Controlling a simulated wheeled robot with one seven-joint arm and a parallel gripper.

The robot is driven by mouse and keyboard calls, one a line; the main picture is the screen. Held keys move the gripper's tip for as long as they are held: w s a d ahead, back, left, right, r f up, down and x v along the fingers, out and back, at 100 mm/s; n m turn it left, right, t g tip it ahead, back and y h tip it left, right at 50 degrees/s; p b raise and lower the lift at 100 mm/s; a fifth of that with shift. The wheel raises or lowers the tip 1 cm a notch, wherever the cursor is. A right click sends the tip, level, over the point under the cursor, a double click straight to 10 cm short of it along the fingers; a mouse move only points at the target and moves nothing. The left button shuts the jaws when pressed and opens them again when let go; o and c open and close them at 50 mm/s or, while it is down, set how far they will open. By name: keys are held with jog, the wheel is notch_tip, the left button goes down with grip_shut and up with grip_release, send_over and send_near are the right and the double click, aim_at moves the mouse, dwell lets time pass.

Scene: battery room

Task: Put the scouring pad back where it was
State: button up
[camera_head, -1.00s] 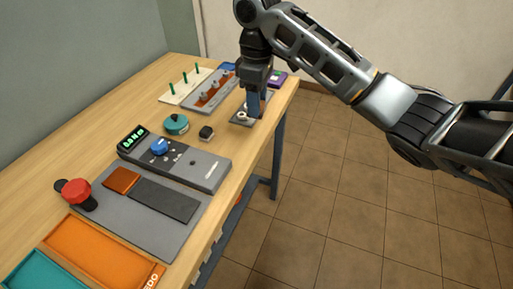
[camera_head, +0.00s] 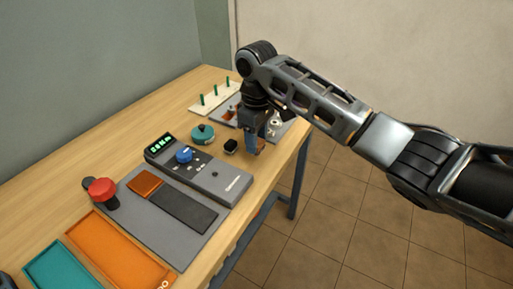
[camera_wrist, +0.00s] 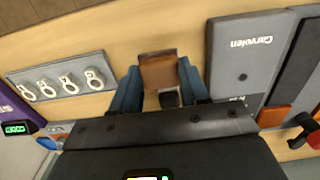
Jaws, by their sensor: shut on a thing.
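My gripper (camera_head: 256,146) is shut on a brown block, which I take for the scouring pad (camera_wrist: 158,72). In the wrist view the pad sits between the two blue fingers. In the head view the pad (camera_head: 262,146) shows only as a small brown patch beside the fingers, at the table's right edge. Whether it touches the table is unclear. Left of the gripper are a small black block (camera_head: 230,146) and a grey device with a blue knob (camera_head: 222,182). A grey mat (camera_head: 178,240) in front bears an orange-brown square (camera_head: 146,186) and a dark strip (camera_head: 184,211).
A grey plate with several rings (camera_wrist: 63,70) lies left of the gripper in the wrist view. A teal round pot (camera_head: 203,134), a red-knobbed thing (camera_head: 101,190), an orange tray (camera_head: 75,226) and a teal tray (camera_head: 40,265) stand on the table. A pegboard (camera_head: 206,107) is behind.

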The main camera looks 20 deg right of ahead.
jog(key=shift+f+p, duration=0.35)
jog(key=shift+f, duration=1.7)
jog(key=shift+a+f, duration=0.1)
jog(key=shift+f, duration=0.05)
jog(key=o, duration=1)
notch_tip(320, 180, up, 12)
jog(key=shift+r+b, duration=0.2)
jog(key=shift+b, duration=0.35)
